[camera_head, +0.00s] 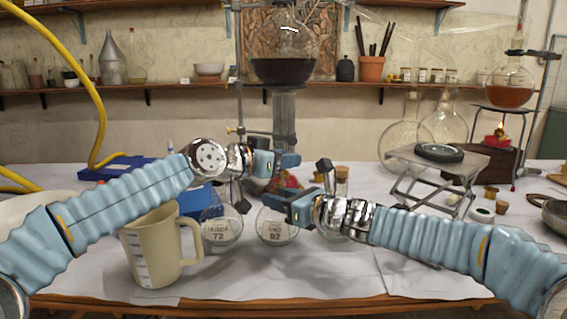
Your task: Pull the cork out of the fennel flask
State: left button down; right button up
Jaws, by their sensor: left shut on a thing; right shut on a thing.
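Round glass flasks stand in a row on the white-covered table. The one marked 92 (278,226) is in the middle; its upper word is too small to read surely, and my grippers cover its neck and top. My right gripper (290,203) is shut at that flask's neck, coming in from the right. My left gripper (270,178) is shut just above it, at the height of the cork. The cork is hidden, so I cannot tell if it is seated or apart. Flask 72 (220,231) stands left. A third flask with a cork (341,172) is partly behind my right wrist.
A beige measuring jug (150,248) stands front left, close under my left arm. A lab jack with a dark disc (439,152) stands at right, with loose corks (502,207) and a pan (556,214) beyond. A stand holds a large dark-filled flask (285,68) behind.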

pick_arm(q)
jog(key=shift+r, duration=0.25)
jog(key=shift+r, duration=0.6)
pick_arm(e)
jog(key=o, duration=1)
